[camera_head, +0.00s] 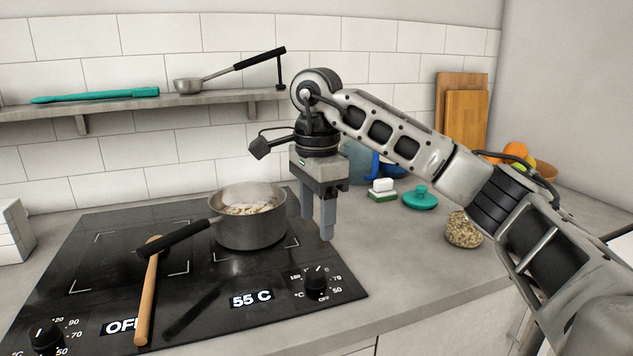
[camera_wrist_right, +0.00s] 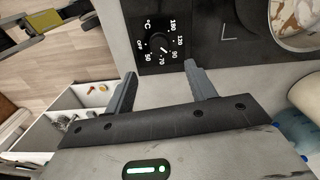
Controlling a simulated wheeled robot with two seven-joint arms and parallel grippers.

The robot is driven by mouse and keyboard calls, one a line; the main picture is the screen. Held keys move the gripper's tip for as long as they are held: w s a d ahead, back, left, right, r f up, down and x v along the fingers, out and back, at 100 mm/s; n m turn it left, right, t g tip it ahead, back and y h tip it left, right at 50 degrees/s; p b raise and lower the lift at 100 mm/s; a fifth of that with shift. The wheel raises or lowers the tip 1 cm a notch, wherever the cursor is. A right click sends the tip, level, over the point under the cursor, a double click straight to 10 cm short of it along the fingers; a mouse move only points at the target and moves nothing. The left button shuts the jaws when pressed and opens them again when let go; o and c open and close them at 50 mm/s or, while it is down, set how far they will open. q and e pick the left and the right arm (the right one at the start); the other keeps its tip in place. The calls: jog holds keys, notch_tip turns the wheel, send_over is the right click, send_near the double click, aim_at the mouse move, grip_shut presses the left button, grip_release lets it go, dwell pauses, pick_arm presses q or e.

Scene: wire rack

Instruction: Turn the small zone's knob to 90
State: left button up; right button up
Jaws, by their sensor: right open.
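The black cooktop (camera_head: 110,255) has two black knobs on its front strip. The right knob (camera_head: 317,280) belongs to the smaller marked zone, and the display beside it (camera_head: 251,299) reads 55 C. In the wrist view this knob (camera_wrist_right: 158,43) shows a white pointer mark towards about 70. The left knob (camera_head: 46,335) sits by a display reading OFF. A steaming metal pot (camera_head: 247,222) stands on the small zone. My right gripper (camera_head: 317,228) is open and empty, pointing down above and behind the right knob. Its fingers frame the knob from apart in the wrist view (camera_wrist_right: 160,69).
A sponge (camera_head: 382,190), a teal lid (camera_head: 420,197) and a grain jar (camera_head: 463,230) stand on the right counter. The counter right of the knob is clear.

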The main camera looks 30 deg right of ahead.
pick_arm(q)
jog(key=shift+a+r+p, duration=0.15)
jog(key=shift+p, duration=0.7)
pick_arm(e)
notch_tip(320, 180, up, 6)
jog(key=shift+f, duration=0.2)
pick_arm(q)
jog(key=shift+r, duration=0.1)
